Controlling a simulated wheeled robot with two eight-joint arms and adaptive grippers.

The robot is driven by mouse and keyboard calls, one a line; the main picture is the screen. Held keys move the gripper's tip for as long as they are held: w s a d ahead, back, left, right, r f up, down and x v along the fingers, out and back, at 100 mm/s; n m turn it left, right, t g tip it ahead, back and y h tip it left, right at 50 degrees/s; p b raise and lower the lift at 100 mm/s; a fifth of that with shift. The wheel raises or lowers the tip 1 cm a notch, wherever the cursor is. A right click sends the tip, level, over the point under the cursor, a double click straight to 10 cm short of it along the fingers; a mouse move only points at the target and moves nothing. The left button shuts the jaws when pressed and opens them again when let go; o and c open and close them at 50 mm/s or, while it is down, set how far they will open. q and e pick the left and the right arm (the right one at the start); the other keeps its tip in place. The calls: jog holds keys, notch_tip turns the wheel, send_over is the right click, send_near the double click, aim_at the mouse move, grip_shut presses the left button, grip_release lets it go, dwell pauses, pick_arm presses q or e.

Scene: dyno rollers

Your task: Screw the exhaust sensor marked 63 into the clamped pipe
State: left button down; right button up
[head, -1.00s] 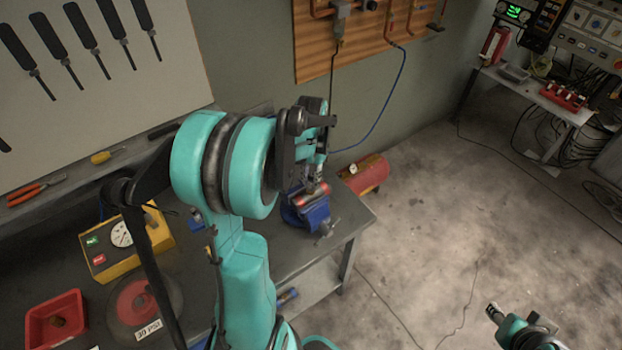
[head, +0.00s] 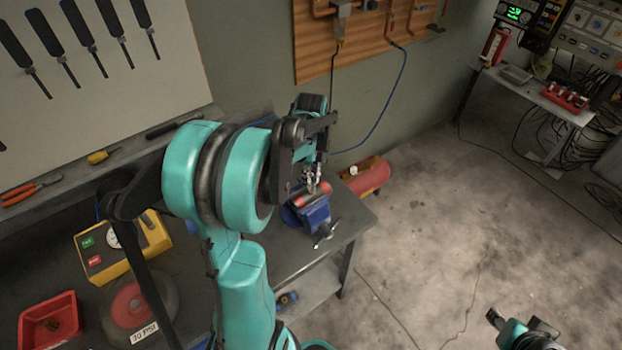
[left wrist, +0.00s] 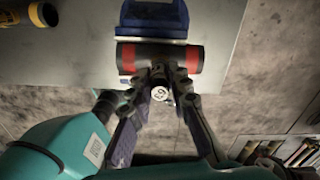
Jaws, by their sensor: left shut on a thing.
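A short dark pipe with red bands (left wrist: 188,58) is clamped in a blue vise (left wrist: 155,14) at the bench corner. In the head view the pipe (head: 301,200) lies in the vise (head: 313,216) below my left gripper (head: 314,180). In the left wrist view my left gripper (left wrist: 160,76) is shut on the sensor (left wrist: 160,94), whose round white end carries a dark mark, too small to read surely. The sensor is over the pipe's middle. Whether it touches or has entered the pipe, I cannot tell. My right gripper (head: 494,317) is far off, low at the right; its opening is unclear.
A red tank (head: 368,178) is on the floor behind the bench corner. The floor to the right is largely clear.

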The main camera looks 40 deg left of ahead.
pick_arm(q)
jog(key=shift+m, duration=0.6)
jog(key=shift+r, duration=0.1)
jog(key=c, duration=1.3)
grip_release()
jog(key=shift+c, duration=0.2)
notch_tip(320, 180, up, 12)
